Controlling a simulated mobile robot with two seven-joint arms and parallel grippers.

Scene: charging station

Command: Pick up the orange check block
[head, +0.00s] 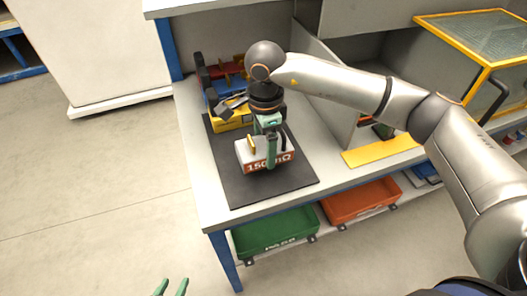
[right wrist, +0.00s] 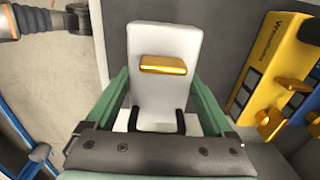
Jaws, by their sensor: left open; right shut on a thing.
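The check block (head: 253,163) is white with an orange-red face reading "150" and an ohm sign. It is over the black mat (head: 235,188) on the workbench; I cannot tell whether it touches the mat. My right gripper (head: 270,150) is shut on the block, with a green finger across its front. In the right wrist view the white block (right wrist: 163,38), with a gold bar on top, sits between the green fingers. Only the green fingertips of my left gripper (head: 171,287) show at the bottom of the head view, open and apart from the bench.
A yellow device (head: 232,122) stands behind the block at the mat's back, beside red and blue parts. A yellow sheet (head: 380,150) lies on the bench to the right. Green (head: 275,232) and orange (head: 362,202) bins sit below. A yellow-framed case (head: 470,60) is at far right.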

